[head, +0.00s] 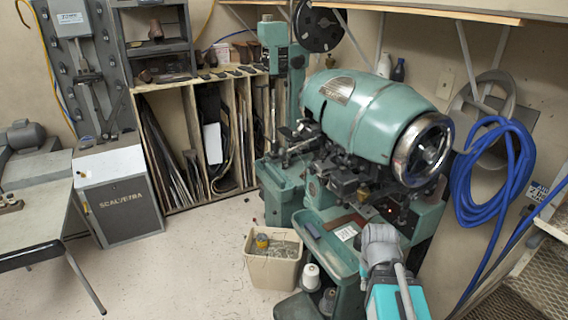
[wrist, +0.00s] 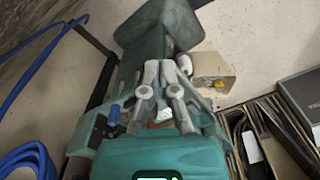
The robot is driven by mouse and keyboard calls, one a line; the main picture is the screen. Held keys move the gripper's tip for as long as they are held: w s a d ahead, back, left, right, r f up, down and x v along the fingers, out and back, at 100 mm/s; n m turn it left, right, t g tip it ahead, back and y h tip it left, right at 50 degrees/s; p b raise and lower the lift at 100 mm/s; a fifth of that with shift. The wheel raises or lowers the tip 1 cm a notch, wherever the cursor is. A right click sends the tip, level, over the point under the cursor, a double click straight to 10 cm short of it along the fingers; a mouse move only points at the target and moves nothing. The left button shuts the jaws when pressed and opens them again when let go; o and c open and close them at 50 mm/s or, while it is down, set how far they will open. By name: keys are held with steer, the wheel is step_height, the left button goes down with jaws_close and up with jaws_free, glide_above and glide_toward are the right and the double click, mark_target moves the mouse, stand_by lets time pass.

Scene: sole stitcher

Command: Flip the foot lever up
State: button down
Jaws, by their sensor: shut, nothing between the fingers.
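The green sole stitcher (head: 365,110), with a chrome handwheel (head: 425,150), stands right of centre in the head view. Its green lower body (wrist: 158,28) shows beyond my fingers in the wrist view. I cannot pick out the foot lever with certainty in either view; the low part of the machine is partly hidden by my arm. My gripper (wrist: 160,72) is shut and empty, pointing toward the machine's lower body. I cannot tell whether it touches it. In the head view my arm's grey end is in front of the machine's right lower side, and the fingertips are not clear.
A beige bin (head: 273,263) stands left of the machine's base, with a white thread spool (head: 310,276) beside it. Blue hose (head: 490,175) hangs on the right wall. Wooden racks (head: 205,135) stand at the back. The floor (head: 150,270) at left is clear.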

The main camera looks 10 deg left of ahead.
steer(key=shift+w+a, duration=0.1)
steer(key=w+a+r+m+t+y+b, duration=0.25)
steer(key=w+a+m+t+y, duration=0.35)
steer(key=w+a+m, duration=0.7)
steer(key=w+a+r+m+t+y+b, duration=0.1)
steer(key=w+a+r+m+t, duration=0.3)
steer(key=w+m, duration=0.4)
steer(key=w+a+r+m+t+y+b, duration=0.1)
steer(key=w+a+r+m+t+y, duration=0.1)
steer(key=w+a+r+m, duration=0.3)
steer(key=shift+w+a+m+t, duration=0.2)
steer(key=shift+w+m+t, duration=1.05)
steer(key=shift+w, duration=2.1)
steer(key=shift+m+g, duration=0.35)
